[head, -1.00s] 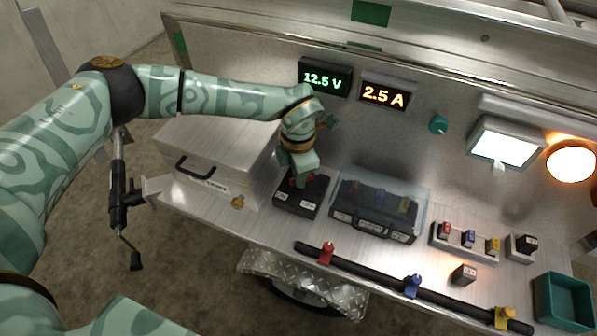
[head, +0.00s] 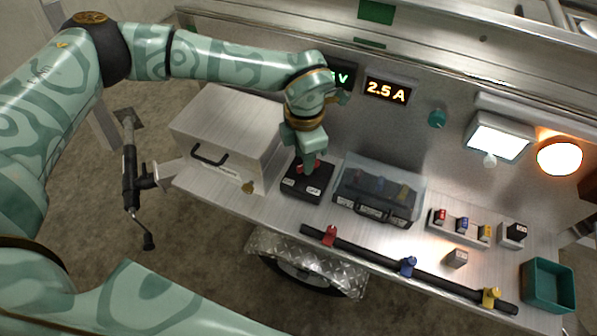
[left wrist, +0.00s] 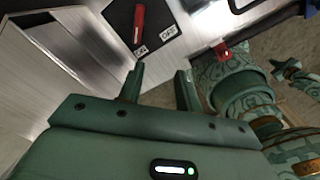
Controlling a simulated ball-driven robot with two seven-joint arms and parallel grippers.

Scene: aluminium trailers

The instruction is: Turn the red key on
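The red key (head: 300,168) sits on a black switch box (head: 303,187) with two white labels, on the trailer's metal shelf. In the head view my left gripper (head: 311,162) is over the box and hides part of the key. In the left wrist view the whole red key (left wrist: 139,23) shows as a long bar. My right gripper is not in view.
A metal case (head: 225,135) stands left of the switch box, and a clear-lidded box (head: 380,190) right of it. A black bar (head: 370,255) with coloured clamps runs along the front edge. A lit 2.5 A display (head: 387,90) and a round orange lamp (head: 559,157) are behind.

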